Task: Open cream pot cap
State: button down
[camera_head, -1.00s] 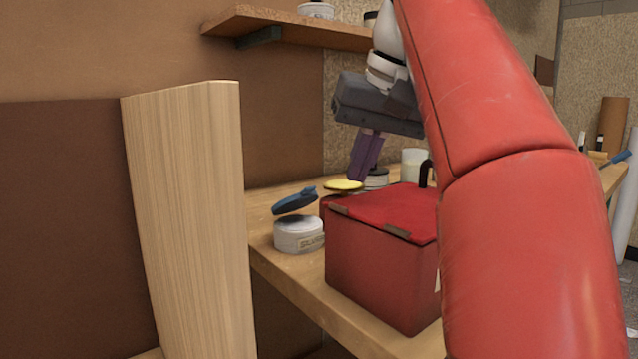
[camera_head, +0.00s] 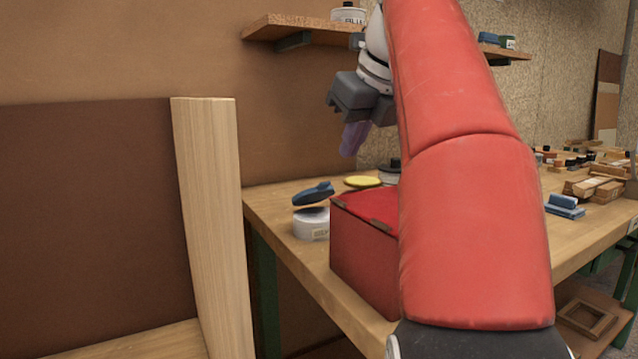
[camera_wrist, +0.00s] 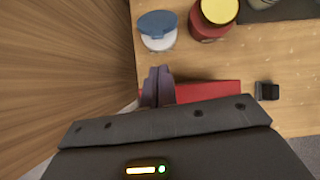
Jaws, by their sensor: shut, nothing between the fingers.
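A squat white pot (camera_head: 311,224) with a small label stands near the bench's left end. Its blue cap (camera_head: 313,193) is tilted up, with a gap under its left side. The pot (camera_wrist: 160,42) and the blue cap (camera_wrist: 158,22) also show in the wrist view, beyond my fingertips. I cannot read the label to tell if this is the cream pot. My gripper (camera_head: 349,152) is shut and empty, above and behind the pot, apart from it. Its purple fingers (camera_wrist: 158,74) are together in the wrist view.
A red box (camera_head: 362,250) stands right of the pot. A yellow-topped red pot (camera_wrist: 212,20) is close by; its yellow top (camera_head: 362,181) shows behind the box. A shelf (camera_head: 300,30) hangs above. A wooden post (camera_head: 208,220) stands left of the bench.

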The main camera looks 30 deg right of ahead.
aim_at(315, 194)
jog(key=w+f+m+b, duration=0.1)
jog(key=w+f+b, duration=0.3)
jog(key=f, duration=0.4)
jog(key=shift+w, duration=0.85)
jog(key=shift+a, duration=0.1)
